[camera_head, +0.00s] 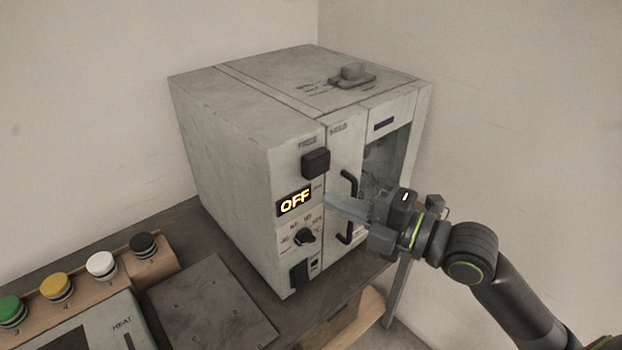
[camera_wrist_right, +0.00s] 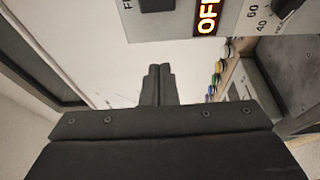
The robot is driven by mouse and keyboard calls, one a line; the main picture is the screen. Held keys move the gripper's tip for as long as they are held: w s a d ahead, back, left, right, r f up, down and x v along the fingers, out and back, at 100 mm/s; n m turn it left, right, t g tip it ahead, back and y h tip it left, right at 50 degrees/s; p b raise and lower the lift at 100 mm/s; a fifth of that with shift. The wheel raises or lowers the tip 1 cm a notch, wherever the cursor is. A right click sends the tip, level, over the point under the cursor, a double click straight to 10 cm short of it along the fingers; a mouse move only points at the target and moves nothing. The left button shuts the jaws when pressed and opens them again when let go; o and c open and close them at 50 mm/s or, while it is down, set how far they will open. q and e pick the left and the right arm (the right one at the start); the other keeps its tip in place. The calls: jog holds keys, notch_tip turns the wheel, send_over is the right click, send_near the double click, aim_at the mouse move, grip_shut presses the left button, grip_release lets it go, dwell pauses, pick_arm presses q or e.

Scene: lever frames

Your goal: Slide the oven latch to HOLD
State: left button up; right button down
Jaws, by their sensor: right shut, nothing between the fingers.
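The oven (camera_head: 235,135) is a pale grey box on the bench. Its latch (camera_head: 315,163) is a black square knob on the front, below a small blurred label on the left panel. The word HOLD is printed to its right, across the panel seam. In the right wrist view the latch (camera_wrist_right: 157,5) is a dark block at the top edge, beside a label starting with F. My right gripper (camera_head: 333,203) is shut and empty, in front of the oven, below and right of the latch and apart from it. Its fingers (camera_wrist_right: 157,75) show closed together. My left gripper is out of view.
A display (camera_head: 295,201) reads OFF below the latch, with a dial (camera_head: 305,236) under it. A black door handle (camera_head: 348,205) stands out close to my right gripper. Several coloured buttons and a HEAT panel (camera_head: 95,335) lie at the lower left.

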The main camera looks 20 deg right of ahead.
aim_at(290, 170)
jog(key=p+x, duration=0.1)
jog(key=x, duration=0.8)
jog(key=shift+p, duration=0.35)
jog(key=shift+w+d+p, duration=0.35)
jog(key=shift+d+p, duration=0.15)
jog(key=shift+d, duration=0.05)
jog(key=shift+w+d+p, duration=0.2)
jog(key=shift+d+p, duration=0.1)
jog(key=shift+d, duration=0.35)
jog(key=shift+w+d+p, duration=0.15)
jog(key=shift+d+p, duration=0.15)
jog(key=shift+d, duration=0.35)
